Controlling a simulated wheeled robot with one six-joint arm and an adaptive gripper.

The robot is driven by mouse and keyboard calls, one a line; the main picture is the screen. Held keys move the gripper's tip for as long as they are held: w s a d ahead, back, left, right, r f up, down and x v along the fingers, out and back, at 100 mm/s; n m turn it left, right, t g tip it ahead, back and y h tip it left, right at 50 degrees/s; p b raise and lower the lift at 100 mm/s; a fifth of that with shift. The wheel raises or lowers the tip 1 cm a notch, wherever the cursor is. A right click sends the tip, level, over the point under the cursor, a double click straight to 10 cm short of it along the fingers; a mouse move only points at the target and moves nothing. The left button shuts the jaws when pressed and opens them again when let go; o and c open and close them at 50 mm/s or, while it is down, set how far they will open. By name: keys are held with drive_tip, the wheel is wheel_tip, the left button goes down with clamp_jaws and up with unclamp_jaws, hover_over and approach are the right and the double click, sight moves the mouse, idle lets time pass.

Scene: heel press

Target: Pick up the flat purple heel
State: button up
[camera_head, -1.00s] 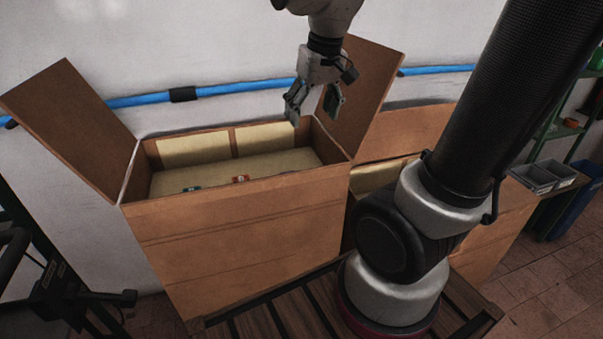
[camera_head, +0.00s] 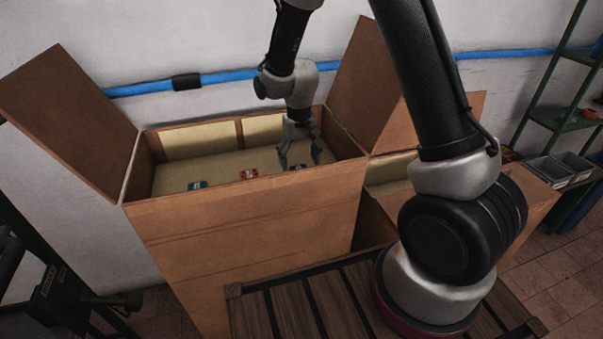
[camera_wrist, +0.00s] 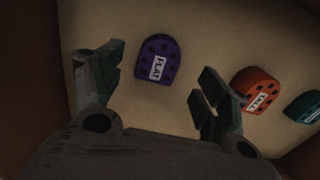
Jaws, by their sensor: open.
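The flat purple heel (camera_wrist: 159,62) lies on the box floor in the wrist view, with a white label reading "FLAT". It sits between my gripper's two open fingers, a little beyond the tips, and nothing touches it. In the head view the purple heel (camera_head: 297,167) is partly hidden behind my gripper (camera_head: 300,163), which is lowered inside the cardboard box. My gripper (camera_wrist: 160,80) is open and empty.
An orange heel (camera_head: 249,174) and a green heel (camera_head: 197,186) lie to the left in the same box (camera_head: 250,222). The orange heel (camera_wrist: 260,90) is close to one finger in the wrist view. The box walls and raised flaps stand around my gripper.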

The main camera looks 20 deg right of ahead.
sight(300, 167)
wheel_tip(300, 167, down, 4)
drive_tip(key=shift+d+r, duration=0.1)
drive_tip(key=c, duration=1.1)
